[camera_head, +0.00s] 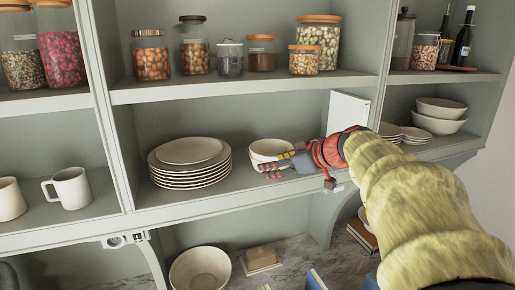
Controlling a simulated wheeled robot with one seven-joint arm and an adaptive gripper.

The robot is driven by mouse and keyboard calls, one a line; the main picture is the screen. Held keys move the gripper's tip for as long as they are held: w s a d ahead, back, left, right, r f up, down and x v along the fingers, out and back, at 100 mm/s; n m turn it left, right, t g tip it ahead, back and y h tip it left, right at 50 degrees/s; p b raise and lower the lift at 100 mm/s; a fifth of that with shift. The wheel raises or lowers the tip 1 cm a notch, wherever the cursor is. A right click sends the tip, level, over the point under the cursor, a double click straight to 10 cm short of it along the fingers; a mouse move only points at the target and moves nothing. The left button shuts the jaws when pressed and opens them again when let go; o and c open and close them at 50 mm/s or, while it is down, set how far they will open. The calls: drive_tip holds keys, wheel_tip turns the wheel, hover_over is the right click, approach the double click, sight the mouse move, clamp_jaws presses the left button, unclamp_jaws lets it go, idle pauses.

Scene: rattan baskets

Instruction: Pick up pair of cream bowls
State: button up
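Cream bowls (267,146) stand on the middle shelf, right of a stack of plates; I cannot tell how many are nested there. My gripper (264,171) reaches in from the right, its fingers pointing left across the front of these bowls and hiding their lower right part. Two fingers show, one above the other with a small gap. I cannot tell whether they touch the bowls or how far they are open. Another two cream bowls (438,118) are stacked in the right compartment, apart from my gripper.
A stack of cream plates (189,168) stands left of the middle bowls. A white upright board (348,112) and a divider are behind my arm. Jars (318,36) line the shelf above. A large bowl (200,271) and a butter dish (261,259) sit on the counter below.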

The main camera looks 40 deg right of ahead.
sight(260, 157)
drive_tip(key=w+p, duration=0.1)
drive_tip(key=w, duration=0.1)
drive_tip(key=w+d, duration=0.1)
drive_tip(key=w, duration=0.1)
drive_tip(key=w+d+p, duration=0.1)
drive_tip(key=shift+w+d+f+p, duration=0.15)
drive_tip(key=shift+w+f+p, duration=0.15)
drive_tip(key=shift+w, duration=0.1)
drive_tip(key=shift+d+p+x, duration=0.2)
drive_tip(key=shift+p+x, duration=1.05)
drive_tip(key=shift+x, duration=1.65)
drive_tip(key=shift+s+a, duration=0.1)
drive_tip(key=shift+a, duration=0.05)
clamp_jaws()
drive_tip(key=shift+r+t, duration=0.15)
drive_tip(key=shift+t, duration=0.15)
